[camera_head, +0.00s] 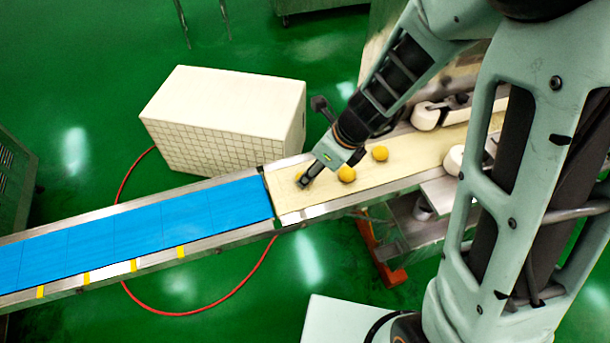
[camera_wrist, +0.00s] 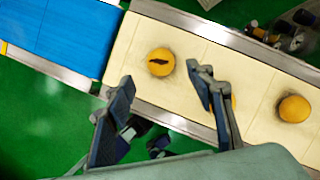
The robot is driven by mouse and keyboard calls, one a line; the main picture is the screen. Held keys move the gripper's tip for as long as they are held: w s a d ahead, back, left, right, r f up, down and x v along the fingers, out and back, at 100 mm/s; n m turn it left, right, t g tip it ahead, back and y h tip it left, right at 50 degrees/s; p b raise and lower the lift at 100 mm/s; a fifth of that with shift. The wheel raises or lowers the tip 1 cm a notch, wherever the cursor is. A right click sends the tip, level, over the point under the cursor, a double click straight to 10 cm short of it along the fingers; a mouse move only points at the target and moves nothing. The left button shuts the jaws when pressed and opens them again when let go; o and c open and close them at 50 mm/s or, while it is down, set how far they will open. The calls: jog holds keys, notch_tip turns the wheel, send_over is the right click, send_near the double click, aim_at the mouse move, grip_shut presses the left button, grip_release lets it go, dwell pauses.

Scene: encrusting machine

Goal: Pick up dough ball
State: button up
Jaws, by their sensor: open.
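Three yellow dough balls rest on the cream belt. The one nearest the blue belt (camera_head: 299,176) is partly hidden by my gripper (camera_head: 307,183) in the head view. In the wrist view this dough ball (camera_wrist: 160,62) has a dark mark on top and shows between and slightly beyond my open fingertips. The middle dough ball (camera_head: 346,174) is just right of my gripper; in the wrist view it is mostly hidden behind the right finger. The third dough ball (camera_head: 380,153) lies farther right and also shows in the wrist view (camera_wrist: 294,109). My gripper is empty.
The cream belt (camera_head: 420,160) has metal side rails and joins a blue belt (camera_head: 150,228) at left. A white tiled box (camera_head: 222,118) stands behind it. White machine parts (camera_head: 425,115) sit by the belt at right. A red hose curves over the green floor.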

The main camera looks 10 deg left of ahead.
jog(key=b+x, duration=0.2)
jog(key=x, duration=0.3)
jog(key=shift+w+a+f, duration=0.1)
jog(key=shift+f, duration=0.15)
jog(key=shift+c, duration=0.6)
jog(key=c, duration=0.8)
jog(key=shift+c, duration=0.2)
jog(key=shift+r, duration=0.15)
